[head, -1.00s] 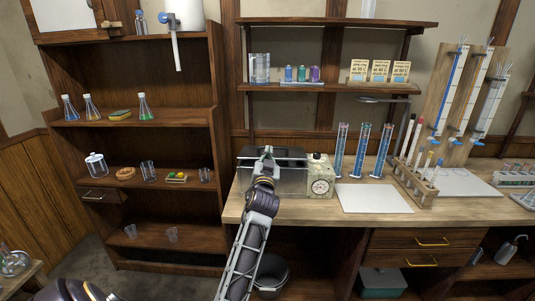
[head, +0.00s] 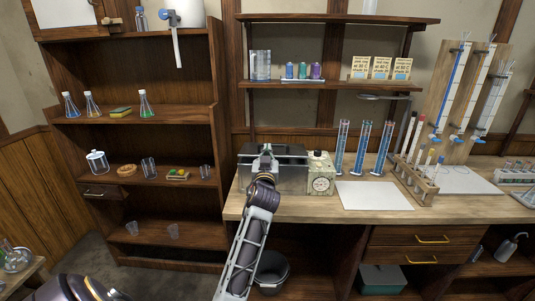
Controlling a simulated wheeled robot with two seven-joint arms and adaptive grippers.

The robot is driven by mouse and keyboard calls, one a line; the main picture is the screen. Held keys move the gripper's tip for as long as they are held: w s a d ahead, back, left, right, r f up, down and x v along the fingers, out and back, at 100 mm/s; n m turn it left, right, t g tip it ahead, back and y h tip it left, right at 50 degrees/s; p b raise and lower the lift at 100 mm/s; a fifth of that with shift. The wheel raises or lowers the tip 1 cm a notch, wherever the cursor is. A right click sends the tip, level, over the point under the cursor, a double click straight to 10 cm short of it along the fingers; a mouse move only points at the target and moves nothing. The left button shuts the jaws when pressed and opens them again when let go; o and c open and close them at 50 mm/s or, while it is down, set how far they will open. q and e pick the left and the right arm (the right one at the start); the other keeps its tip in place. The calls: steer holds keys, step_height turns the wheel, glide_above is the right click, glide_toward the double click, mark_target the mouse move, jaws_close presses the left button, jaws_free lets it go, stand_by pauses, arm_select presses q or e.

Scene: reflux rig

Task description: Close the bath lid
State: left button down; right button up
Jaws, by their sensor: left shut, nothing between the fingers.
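The bath (head: 289,180) is a grey metal box at the left end of the wooden bench. Its dark lid (head: 291,154) shows at the top of the box, behind my gripper. I cannot tell from this angle whether the lid lies fully flat. My left gripper (head: 265,149) is shut and empty, in front of the lid at about its middle. Whether it touches the lid is not clear. My gripper and wrist hide the middle of the bath. My right gripper is not in view.
Blue-filled cylinders (head: 363,150), a white mat (head: 374,196) and a wooden rack (head: 414,180) are further right. A shelf (head: 320,85) hangs above the bath.

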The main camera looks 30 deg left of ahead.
mark_target(274, 145)
arm_select(q)
steer(key=shift+p+x, duration=0.55)
steer(key=shift+x, duration=4.1)
steer(key=f, duration=0.4)
steer(key=shift+s+d, duration=0.25)
steer(key=shift+s, duration=0.05)
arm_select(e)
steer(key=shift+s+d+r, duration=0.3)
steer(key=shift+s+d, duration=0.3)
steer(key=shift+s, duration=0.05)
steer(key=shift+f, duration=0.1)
